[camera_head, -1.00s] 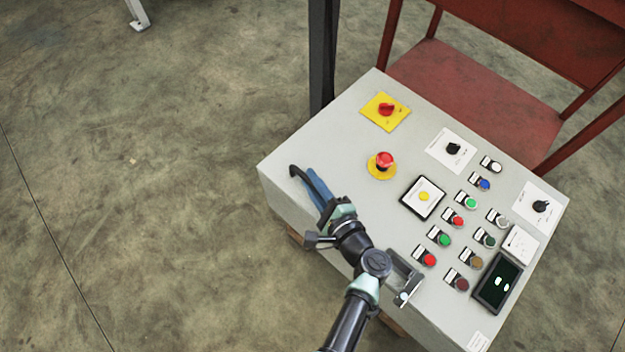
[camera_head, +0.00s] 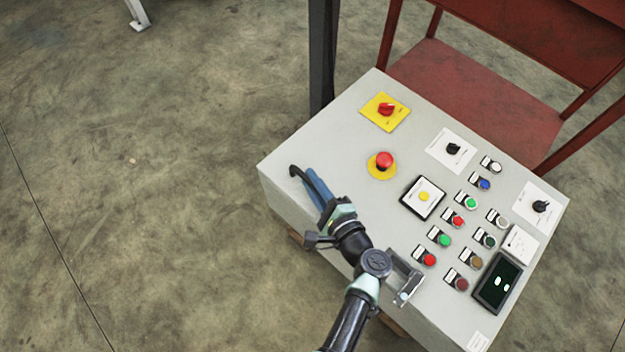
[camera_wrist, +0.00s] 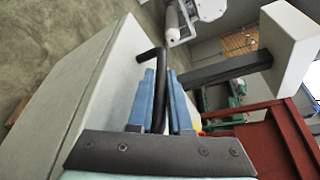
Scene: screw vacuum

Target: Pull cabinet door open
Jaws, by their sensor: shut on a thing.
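The cabinet (camera_head: 335,140) is a pale grey box with a sloping control panel on top; its side also shows in the wrist view (camera_wrist: 55,100). A black handle (camera_head: 296,171) stands at its left corner in the head view. My gripper (camera_head: 313,184) is at that corner, with its blue fingers on the handle. In the wrist view, the bent black handle (camera_wrist: 150,54) passes between the two blue fingers of my gripper (camera_wrist: 160,90), which is shut on it. The door's face is mostly hidden in the head view, and I cannot tell whether it is ajar.
The panel carries a red mushroom button (camera_head: 384,160), a yellow-backed red switch (camera_head: 386,110) and several coloured buttons. A dark post (camera_head: 322,55) and a red metal frame (camera_head: 475,95) stand behind the cabinet. The concrete floor (camera_head: 140,190) on the left is clear.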

